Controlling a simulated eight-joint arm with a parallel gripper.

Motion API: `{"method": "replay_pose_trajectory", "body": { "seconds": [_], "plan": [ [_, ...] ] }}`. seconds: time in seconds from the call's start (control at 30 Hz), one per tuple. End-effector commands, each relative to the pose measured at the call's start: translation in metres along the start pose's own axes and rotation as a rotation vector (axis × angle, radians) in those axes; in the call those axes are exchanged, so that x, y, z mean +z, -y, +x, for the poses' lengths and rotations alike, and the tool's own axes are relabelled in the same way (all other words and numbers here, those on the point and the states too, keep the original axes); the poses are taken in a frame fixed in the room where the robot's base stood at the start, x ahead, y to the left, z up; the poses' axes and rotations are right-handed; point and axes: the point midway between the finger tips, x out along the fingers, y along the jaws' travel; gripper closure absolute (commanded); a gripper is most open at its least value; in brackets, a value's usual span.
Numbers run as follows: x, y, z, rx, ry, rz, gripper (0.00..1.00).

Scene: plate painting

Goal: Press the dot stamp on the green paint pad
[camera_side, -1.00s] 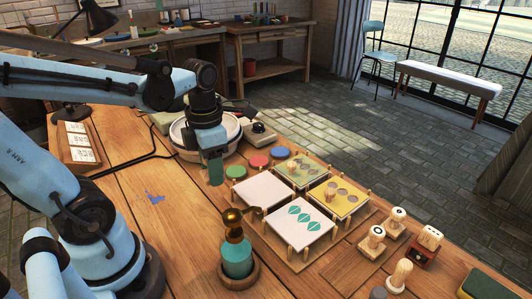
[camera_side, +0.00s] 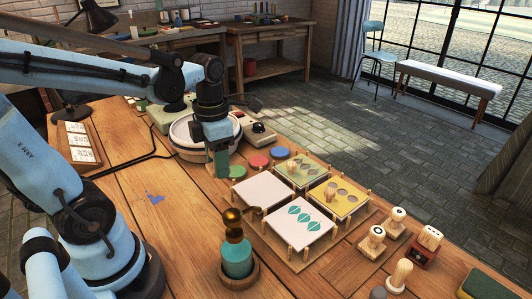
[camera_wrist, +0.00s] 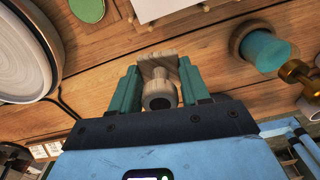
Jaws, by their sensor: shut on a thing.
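My gripper (camera_side: 222,164) is shut on a wooden stamp (camera_wrist: 158,92), whose round handle end sits between the teal fingers in the wrist view. In the side view the fingers hide the stamp. The green paint pad (camera_side: 238,172) is a round disc on the table, just right of and below the fingertips in the side view. It also shows at the top left of the wrist view (camera_wrist: 88,9), apart from the stamp. I cannot see the stamp's printing face.
Red (camera_side: 259,161) and blue (camera_side: 280,153) pads stand right of the green one. A blank white tile (camera_side: 260,190) and painted tiles are close by on posts. A white wheel (camera_side: 190,132) stands behind. A teal jar (camera_side: 237,262) and several stamps stand nearer the front.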

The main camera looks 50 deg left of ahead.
Motion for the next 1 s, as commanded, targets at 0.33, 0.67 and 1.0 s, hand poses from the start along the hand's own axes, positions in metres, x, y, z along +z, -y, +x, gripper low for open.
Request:
{"method": "replay_pose_trajectory", "body": {
  "seconds": [0.33, 0.67, 1.0],
  "plan": [
    [0.053, -0.062, 0.008, 0.000, 0.001, -0.003, 0.74],
    [0.078, -0.102, 0.025, 0.000, 0.001, 0.000, 0.74],
    [0.081, -0.107, 0.043, 0.000, 0.001, 0.001, 0.74]
  ]
}}
